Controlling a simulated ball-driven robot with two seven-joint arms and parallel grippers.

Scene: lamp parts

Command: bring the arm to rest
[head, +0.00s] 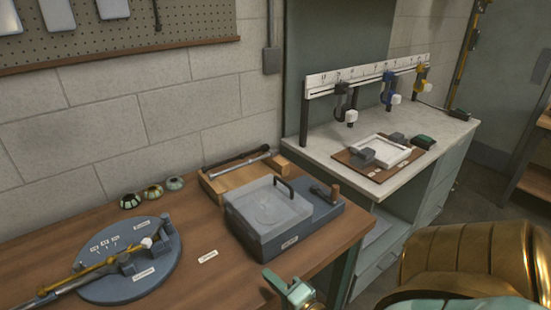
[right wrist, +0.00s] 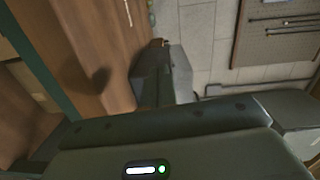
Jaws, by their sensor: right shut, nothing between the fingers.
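A brass-coloured arm (head: 95,267) with a white tip lies across a round blue-grey base (head: 130,288) on the wooden bench. Its tip end rests at a grey bracket on that base, and its other end runs out at the lower left. My right gripper (head: 292,289), pale green, is at the front edge of the bench, shut and empty, well to the right of the round base. My golden arm casing fills the lower right corner. The right wrist view shows a grey box (right wrist: 165,75) beyond my dark wrist housing. My left gripper is not in view.
A pale counter (head: 390,182) holds a rack and a white frame.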

